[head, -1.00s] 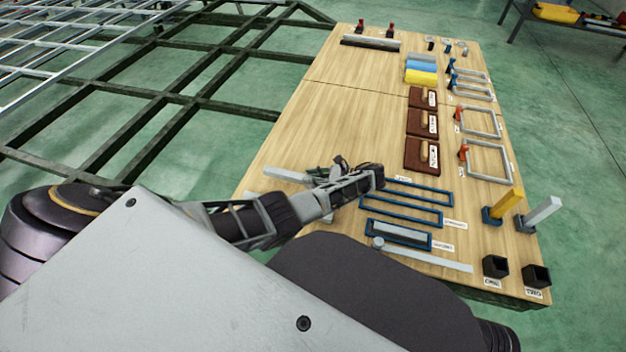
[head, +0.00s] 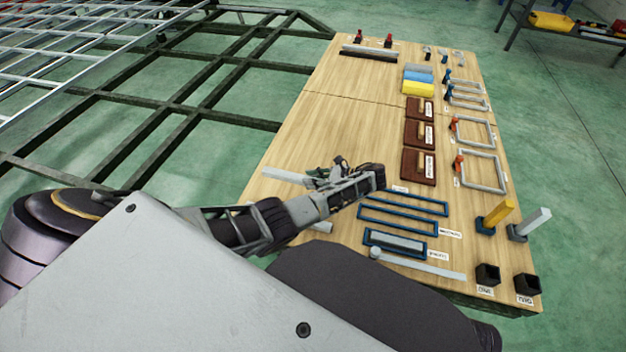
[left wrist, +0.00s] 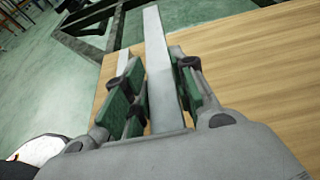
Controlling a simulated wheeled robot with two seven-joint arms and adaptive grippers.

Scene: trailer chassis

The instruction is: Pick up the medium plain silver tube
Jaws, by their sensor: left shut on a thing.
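My left gripper (head: 318,180) is over the wooden table's near-left part. It is shut on a plain silver tube (head: 284,177), which sticks out to the left toward the table edge. In the left wrist view this tube (left wrist: 158,55) runs straight away between the green finger pads (left wrist: 160,98). I cannot tell whether it is clear of the table top. A second silver tube (left wrist: 123,62) lies to its left there; in the head view its end (head: 317,226) shows below my arm, which hides much of it. My right gripper is not in view.
Blue frames (head: 402,205) and a bar with a round end (head: 420,263) lie right of my gripper. The table's left middle (head: 325,125) is clear. The dark trailer chassis (head: 180,130) is at the left.

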